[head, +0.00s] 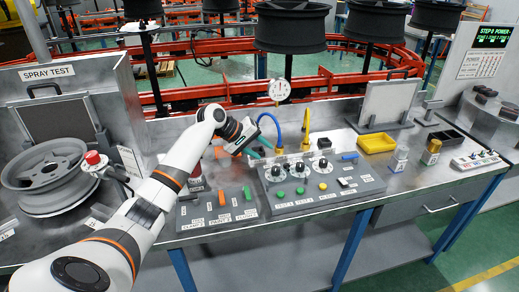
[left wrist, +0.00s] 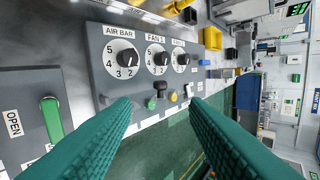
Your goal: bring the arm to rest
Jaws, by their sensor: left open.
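My left arm reaches in from the lower left in the head view, over the bench. Its gripper (head: 261,147) is beside the left rear of the knob panel (head: 318,205). In the left wrist view the two teal fingers of my left gripper (left wrist: 162,102) stand wide apart with nothing between them. Beyond the tips are the knob panel (left wrist: 98,50) with dials marked AIR BAR and FAN 2, and several small buttons. I cannot tell the exact gap between fingers and panel. My right gripper is not in view.
A yellow tray (head: 377,143) stands right. A wheel (head: 45,178) and red button (head: 93,158) are left.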

